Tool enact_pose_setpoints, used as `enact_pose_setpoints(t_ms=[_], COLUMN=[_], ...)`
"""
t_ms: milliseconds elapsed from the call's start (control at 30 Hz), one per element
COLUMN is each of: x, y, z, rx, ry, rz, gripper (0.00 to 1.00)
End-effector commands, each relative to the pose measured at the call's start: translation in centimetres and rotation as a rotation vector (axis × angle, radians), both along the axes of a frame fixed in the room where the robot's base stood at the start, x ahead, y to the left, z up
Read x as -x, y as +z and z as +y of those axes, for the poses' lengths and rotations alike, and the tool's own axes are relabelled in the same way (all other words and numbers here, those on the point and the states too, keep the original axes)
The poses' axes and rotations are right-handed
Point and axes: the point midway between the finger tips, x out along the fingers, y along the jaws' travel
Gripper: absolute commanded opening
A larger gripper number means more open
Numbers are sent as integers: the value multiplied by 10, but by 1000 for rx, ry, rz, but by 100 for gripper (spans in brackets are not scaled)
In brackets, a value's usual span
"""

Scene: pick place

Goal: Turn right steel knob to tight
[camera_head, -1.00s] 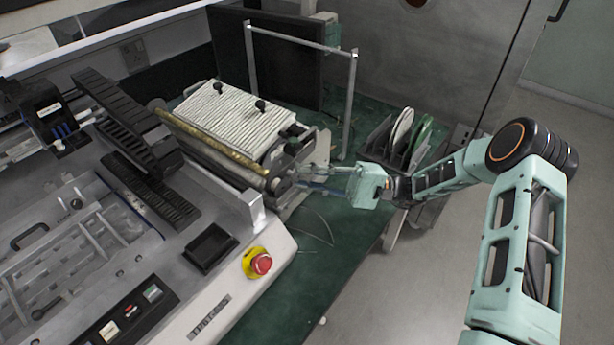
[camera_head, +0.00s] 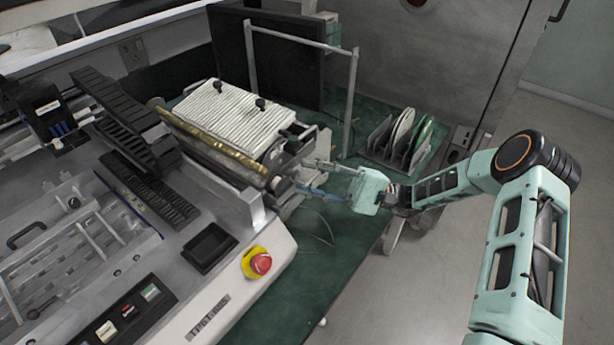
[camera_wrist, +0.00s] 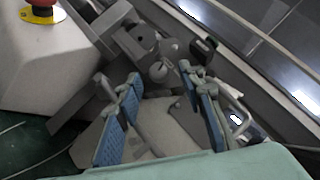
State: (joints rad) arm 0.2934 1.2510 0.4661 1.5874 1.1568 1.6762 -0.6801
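My gripper (camera_head: 303,174) is at the right end of the roller machine (camera_head: 230,120). Its two fingers are spread apart with nothing between them. In the wrist view my open gripper (camera_wrist: 158,92) shows blue pads on both fingers. A small round grey metal piece, which looks like the steel knob (camera_wrist: 158,72), sits on the machine's end just beyond the gap between the fingertips. The fingers do not appear to touch it. In the head view the knob cannot be made out clearly among the end parts, and its tightness cannot be told.
A red emergency button (camera_head: 260,264) on a yellow base is at the machine's front corner. A metal frame (camera_head: 352,100) stands behind. A rack (camera_head: 405,140) with discs stands to the right on the green table (camera_head: 285,285). A black tray (camera_head: 209,247) is on the left.

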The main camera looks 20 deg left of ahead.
Motion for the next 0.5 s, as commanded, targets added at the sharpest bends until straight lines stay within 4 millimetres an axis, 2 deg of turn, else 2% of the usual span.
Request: enact_pose_setpoints(t_ms=[300,500], x=[-20,-29], y=[-24,-35], z=[-57,-87], rx=[1,0], ry=[-5,-3], rz=[1,0], gripper=[36,36])
